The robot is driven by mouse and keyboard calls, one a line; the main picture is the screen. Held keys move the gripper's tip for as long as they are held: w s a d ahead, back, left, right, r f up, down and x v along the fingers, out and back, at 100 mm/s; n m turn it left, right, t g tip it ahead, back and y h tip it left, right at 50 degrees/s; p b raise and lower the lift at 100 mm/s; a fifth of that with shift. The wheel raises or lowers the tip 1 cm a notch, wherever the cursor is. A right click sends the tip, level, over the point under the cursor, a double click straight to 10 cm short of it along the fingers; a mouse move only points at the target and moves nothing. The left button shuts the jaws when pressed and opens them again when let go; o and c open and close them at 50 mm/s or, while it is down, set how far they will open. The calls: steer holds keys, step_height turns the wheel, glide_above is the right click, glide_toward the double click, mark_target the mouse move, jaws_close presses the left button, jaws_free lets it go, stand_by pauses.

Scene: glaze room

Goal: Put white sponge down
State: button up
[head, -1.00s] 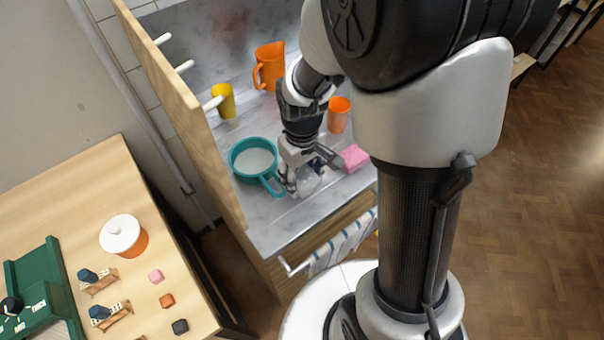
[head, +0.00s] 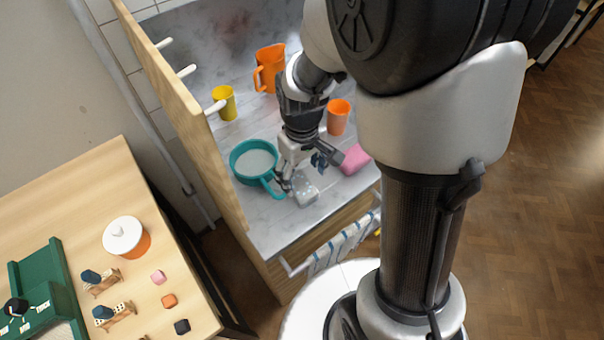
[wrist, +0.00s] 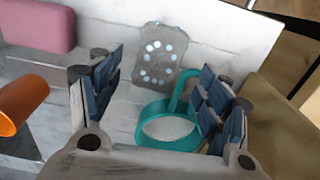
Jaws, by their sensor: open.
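The white sponge (head: 306,190), pale grey-white with round spots, lies on the marble counter near its front edge. It also shows in the wrist view (wrist: 161,56), beyond the fingertips. My gripper (head: 305,170) is open and empty just above and behind it; its spread fingers (wrist: 160,82) frame the sponge in the wrist view, apart from it. The teal pan (head: 253,160) stands left of the sponge, with its handle pointing towards the sponge and close to one finger.
A pink block (head: 354,159) lies right of my gripper. An orange cup (head: 338,117), an orange jug (head: 268,68) and a yellow cup (head: 224,103) stand farther back. A pegged wooden panel (head: 190,110) bounds the counter's left. A striped towel (head: 343,242) hangs in front.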

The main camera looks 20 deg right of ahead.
mark_target(302, 187)
step_height(302, 187, up, 11)
steer(key=p, duration=0.3)
steer(key=s+r+m+t, duration=0.3)
steer(key=s+r, duration=0.8)
steer(key=s, duration=0.4)
steer(key=shift+r+m+t, duration=0.3)
steer(key=shift+t, duration=0.5)
steer(key=shift+w, duration=0.1)
